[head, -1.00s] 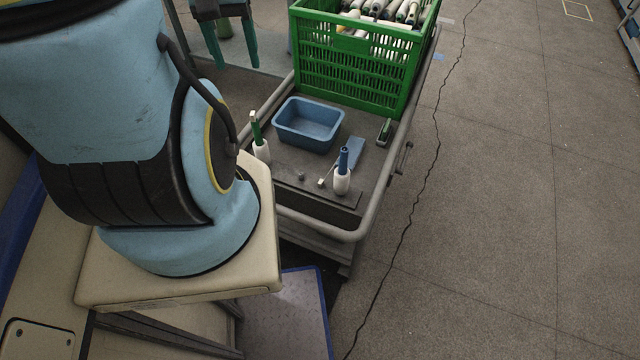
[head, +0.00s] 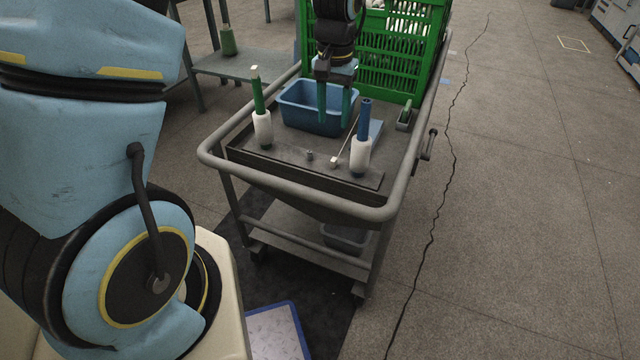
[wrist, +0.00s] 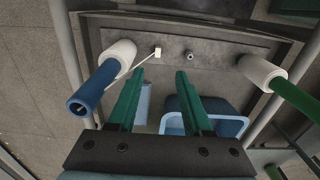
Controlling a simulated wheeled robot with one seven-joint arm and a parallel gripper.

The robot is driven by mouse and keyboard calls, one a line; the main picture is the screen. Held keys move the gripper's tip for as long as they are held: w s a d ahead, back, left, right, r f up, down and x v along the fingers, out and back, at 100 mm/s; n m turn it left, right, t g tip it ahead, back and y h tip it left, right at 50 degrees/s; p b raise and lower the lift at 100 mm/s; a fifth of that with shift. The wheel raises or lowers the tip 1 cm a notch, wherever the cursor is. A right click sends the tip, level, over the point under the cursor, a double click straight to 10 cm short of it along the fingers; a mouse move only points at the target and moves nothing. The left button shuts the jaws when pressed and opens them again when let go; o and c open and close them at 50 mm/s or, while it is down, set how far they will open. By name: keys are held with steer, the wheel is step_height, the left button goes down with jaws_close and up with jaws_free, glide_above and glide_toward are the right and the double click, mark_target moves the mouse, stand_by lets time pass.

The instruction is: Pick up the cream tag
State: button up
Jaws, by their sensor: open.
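A small cream tag (head: 333,161), with a thin pale strand running from it, lies on the dark strip at the front of the cart top, left of the white cone with the blue tube. It also shows in the wrist view (wrist: 157,52), just beyond the fingertips and between their lines. My gripper (head: 335,124) has green fingers and points down in front of the blue bin, behind the tag. In the wrist view my gripper (wrist: 160,82) is open, with nothing between its fingers.
A white cone with a blue tube (head: 365,121) stands right of the tag; one with a green tube (head: 259,97) stands left. A small metal knob (head: 310,155) is between them. A blue bin (head: 296,107) and green crate (head: 425,50) are behind. The cart rail (head: 310,204) borders the front.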

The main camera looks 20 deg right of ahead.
mark_target(334, 159)
steer(key=f, duration=1.1)
steer(key=shift+d+f+b, duration=0.3)
steer(key=shift+f+b, duration=0.05)
jaws_close()
